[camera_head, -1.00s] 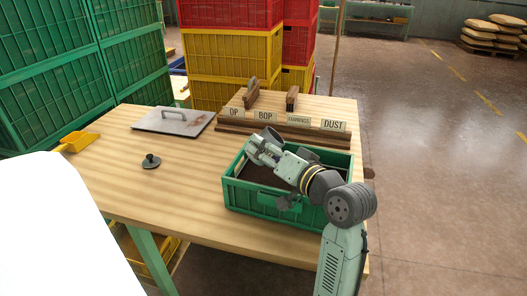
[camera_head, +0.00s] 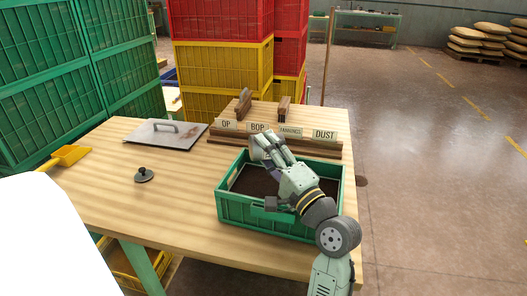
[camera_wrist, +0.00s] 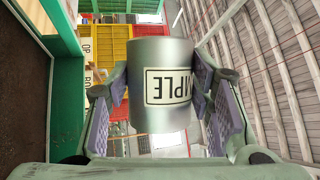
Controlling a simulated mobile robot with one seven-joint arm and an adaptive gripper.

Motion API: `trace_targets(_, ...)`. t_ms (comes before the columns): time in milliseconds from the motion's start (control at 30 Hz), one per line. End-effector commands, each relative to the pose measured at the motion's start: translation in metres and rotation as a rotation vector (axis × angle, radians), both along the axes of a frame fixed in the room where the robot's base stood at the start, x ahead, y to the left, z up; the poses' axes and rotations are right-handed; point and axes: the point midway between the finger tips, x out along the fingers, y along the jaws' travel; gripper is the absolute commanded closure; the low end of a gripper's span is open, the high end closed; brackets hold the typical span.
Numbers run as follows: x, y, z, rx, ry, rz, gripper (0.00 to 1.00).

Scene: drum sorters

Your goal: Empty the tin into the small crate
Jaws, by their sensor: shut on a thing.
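My gripper (camera_wrist: 160,108) is shut on the grey metal tin (camera_wrist: 160,60), with a finger pad on each side of its wall. The tin has a white label, partly read as "MPLE". It lies tipped on its side; its mouth and inside are hidden. In the head view my gripper (camera_head: 272,150) is above the back part of the green crate (camera_head: 262,212), and the tin is mostly hidden there. The crate stands at the table's front right and holds dark brown grainy stuff (camera_head: 252,182). The crate wall also shows at the left of the wrist view (camera_wrist: 68,95).
A wooden rack with cards OP, BOP, FANNINGS and DUST (camera_head: 275,147) stands just behind the crate. Stacked crates (camera_head: 222,60) stand behind. The table's front left is clear.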

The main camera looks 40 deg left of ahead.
Motion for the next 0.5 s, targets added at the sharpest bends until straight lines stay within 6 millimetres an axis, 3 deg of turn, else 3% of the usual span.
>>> trace_targets(367, 0.004, -0.003, 0.018, 0.1, 0.156, 0.0, 0.82)
trace_targets(500, 0.009, -0.006, 0.02, 0.198, 0.302, 0.001, 0.82)
